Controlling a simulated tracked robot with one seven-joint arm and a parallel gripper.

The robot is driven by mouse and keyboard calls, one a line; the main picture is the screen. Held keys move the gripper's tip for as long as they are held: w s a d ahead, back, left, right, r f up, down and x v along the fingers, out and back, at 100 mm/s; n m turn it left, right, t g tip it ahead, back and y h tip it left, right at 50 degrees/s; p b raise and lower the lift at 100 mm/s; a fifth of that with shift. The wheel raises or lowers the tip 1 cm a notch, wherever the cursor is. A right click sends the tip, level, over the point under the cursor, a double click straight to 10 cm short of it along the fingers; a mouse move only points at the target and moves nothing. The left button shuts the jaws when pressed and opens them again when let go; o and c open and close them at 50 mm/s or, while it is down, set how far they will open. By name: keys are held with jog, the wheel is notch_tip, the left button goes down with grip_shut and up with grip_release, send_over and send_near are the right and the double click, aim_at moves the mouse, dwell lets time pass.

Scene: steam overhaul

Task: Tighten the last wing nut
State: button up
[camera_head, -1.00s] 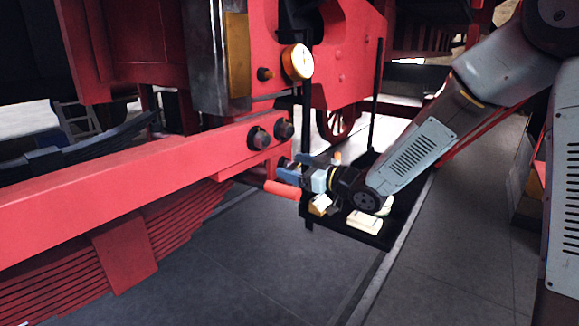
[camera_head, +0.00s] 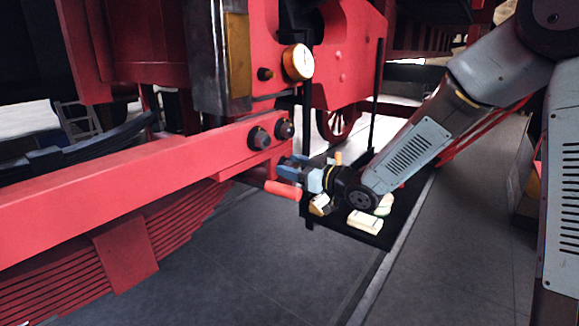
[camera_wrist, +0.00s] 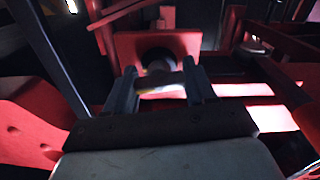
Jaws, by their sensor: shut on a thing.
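My gripper (camera_head: 287,168) is at the right end of the red beam, below the two dark round fastenings. In the wrist view my gripper (camera_wrist: 160,88) has its two dark fingers on either side of a small bar-like piece, which I take for the wing nut (camera_wrist: 160,78). The fingers are shut on it. Behind it is a dark round opening or boss (camera_wrist: 158,58) on a red plate (camera_wrist: 185,44). In the head view the nut is hidden by the gripper and the beam end.
Two dark fastenings (camera_head: 258,138) sit on the red beam (camera_head: 120,185). A round gauge (camera_head: 298,62) is above. A black hanging tray (camera_head: 350,236) holds pale pieces (camera_head: 364,222) below my wrist. A red cylindrical handle (camera_head: 283,188) is close under the gripper. Floor in front is clear.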

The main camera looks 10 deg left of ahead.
jog(key=shift+w+d+r+m, duration=0.1)
jog(key=shift+w+d+m, duration=0.15)
jog(key=shift+m, duration=0.75)
jog(key=o, duration=0.7)
jog(key=shift+w, duration=0.1)
jog(key=o, duration=0.3)
jog(key=shift+a, duration=0.1)
jog(key=shift+s+d, duration=0.2)
jog(key=shift+s, duration=0.05)
jog(key=v, duration=1.3)
jog(key=shift+d, duration=0.2)
